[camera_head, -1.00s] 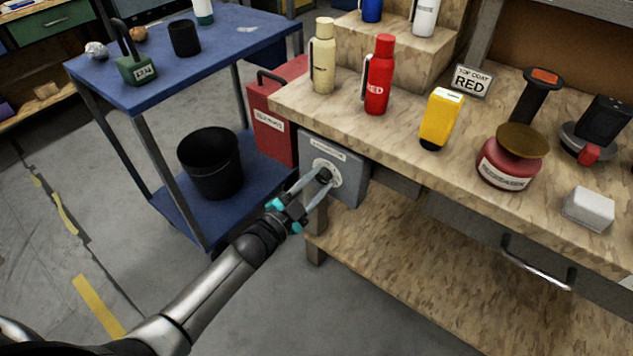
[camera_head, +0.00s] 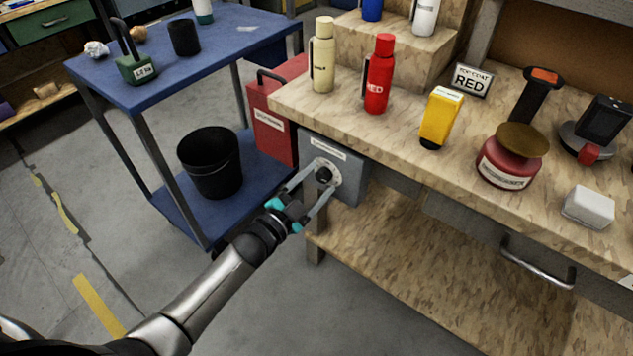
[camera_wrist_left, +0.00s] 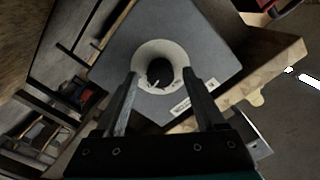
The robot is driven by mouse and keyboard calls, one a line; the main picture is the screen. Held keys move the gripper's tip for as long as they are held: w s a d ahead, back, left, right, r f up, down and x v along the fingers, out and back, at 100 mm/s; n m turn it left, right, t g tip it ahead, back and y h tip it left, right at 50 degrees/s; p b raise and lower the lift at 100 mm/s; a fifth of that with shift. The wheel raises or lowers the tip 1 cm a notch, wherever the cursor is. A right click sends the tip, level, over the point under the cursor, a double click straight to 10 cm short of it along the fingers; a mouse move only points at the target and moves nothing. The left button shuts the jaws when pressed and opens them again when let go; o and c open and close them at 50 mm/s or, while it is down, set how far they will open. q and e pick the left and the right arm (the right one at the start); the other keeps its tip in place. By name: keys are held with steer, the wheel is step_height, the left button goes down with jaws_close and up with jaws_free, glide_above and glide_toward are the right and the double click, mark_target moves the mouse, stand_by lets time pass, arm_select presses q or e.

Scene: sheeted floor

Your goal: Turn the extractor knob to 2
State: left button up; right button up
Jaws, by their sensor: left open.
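The extractor control box (camera_head: 348,181) is grey and fixed under the left end of the workbench. Its black knob (camera_head: 324,174) sits on a pale round dial. The left wrist view shows the knob (camera_wrist_left: 160,71) straight ahead, with a small white mark at its lower edge; the dial (camera_wrist_left: 184,59) numbers are too small to read. My left gripper (camera_head: 312,180) is open, its two fingers spread on either side of the knob. In the left wrist view, the open left gripper (camera_wrist_left: 162,80) has a gap between each finger and the knob. My right gripper is not in view.
The wooden workbench (camera_head: 400,140) carries a red bottle (camera_head: 379,76), a cream bottle (camera_head: 323,56) and a yellow device (camera_head: 441,117) above the box. A blue cart (camera_head: 125,90) with a black bin (camera_head: 210,165) stands left.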

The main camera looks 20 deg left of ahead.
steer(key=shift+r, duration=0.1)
arm_select(q)
steer(key=shift+s+a, duration=0.1)
steer(key=shift+s, duration=0.2)
steer(key=p+v, duration=0.4)
steer(key=v, duration=1)
steer(key=shift+s, duration=0.3)
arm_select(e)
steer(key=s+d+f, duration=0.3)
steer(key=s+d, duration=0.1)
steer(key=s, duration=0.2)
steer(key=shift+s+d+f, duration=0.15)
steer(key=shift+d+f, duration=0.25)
arm_select(q)
steer(key=shift+a, duration=0.1)
